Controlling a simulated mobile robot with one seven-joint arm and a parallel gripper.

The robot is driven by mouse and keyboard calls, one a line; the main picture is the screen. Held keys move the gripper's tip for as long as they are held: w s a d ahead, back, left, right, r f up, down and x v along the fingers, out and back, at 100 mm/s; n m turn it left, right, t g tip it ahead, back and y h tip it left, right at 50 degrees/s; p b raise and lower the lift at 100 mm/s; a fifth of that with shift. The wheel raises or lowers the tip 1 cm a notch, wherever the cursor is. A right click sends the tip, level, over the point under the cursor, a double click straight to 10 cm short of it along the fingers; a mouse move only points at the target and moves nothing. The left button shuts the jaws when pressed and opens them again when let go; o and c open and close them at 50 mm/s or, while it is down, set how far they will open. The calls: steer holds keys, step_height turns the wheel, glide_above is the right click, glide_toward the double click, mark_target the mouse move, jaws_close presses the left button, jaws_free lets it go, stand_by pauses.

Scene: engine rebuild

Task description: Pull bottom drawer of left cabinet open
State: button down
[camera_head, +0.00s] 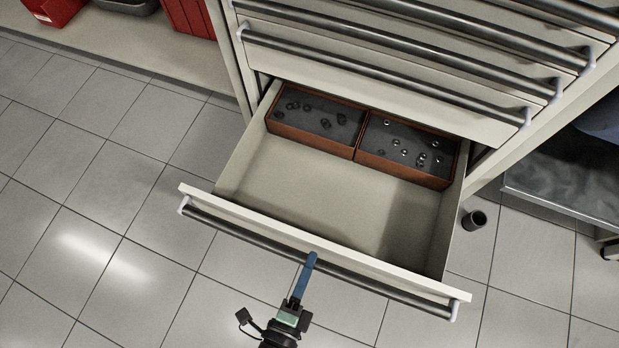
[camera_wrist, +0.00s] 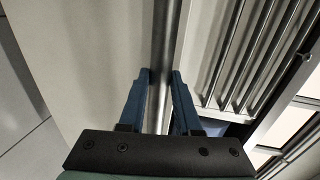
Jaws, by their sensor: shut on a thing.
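The bottom drawer (camera_head: 300,190) of the cabinet (camera_head: 500,125) stands pulled well out over the floor in the head view. Its long dark bar handle (camera_head: 350,272) runs along the drawer front, and the bar also shows in the wrist view (camera_wrist: 165,40). My gripper (camera_head: 308,262) is at the middle of this bar. In the wrist view its two blue fingers (camera_wrist: 160,78) lie on either side of the bar, shut on it. The drawers above are shut.
Two orange-brown bins (camera_head: 355,152) with small metal parts sit at the drawer's back; its front part is empty. A small dark cup (camera_head: 474,220) stands on the floor right of the drawer. A grey shelf (camera_head: 560,185) is at right, red boxes (camera_head: 188,18) at upper left. The tiled floor at left is clear.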

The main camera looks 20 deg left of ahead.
steer(key=c, duration=0.6)
jaws_free()
steer(key=s+r+p, duration=0.2)
steer(key=s, duration=1)
steer(key=shift+s+r+p, duration=0.3)
steer(key=shift+p, duration=0.1)
